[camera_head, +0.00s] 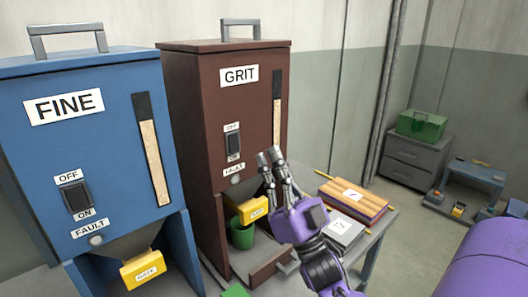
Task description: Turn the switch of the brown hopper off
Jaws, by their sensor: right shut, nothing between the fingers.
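The brown hopper (210,113) is labelled GRIT and stands in the middle of the view, with a level strip on its right side. Its dark switch (233,142) sits on the front between the OFF label above and the ON label below. I cannot tell which way the switch is tipped. A round fault lamp (236,180) below it looks grey. My right gripper (271,156) is purple and grey, shut and empty. Its fingertips point up in front of the hopper's lower front, to the right of and slightly below the switch. My left gripper is not in view.
A blue hopper (100,140) labelled FINE stands close on the left.

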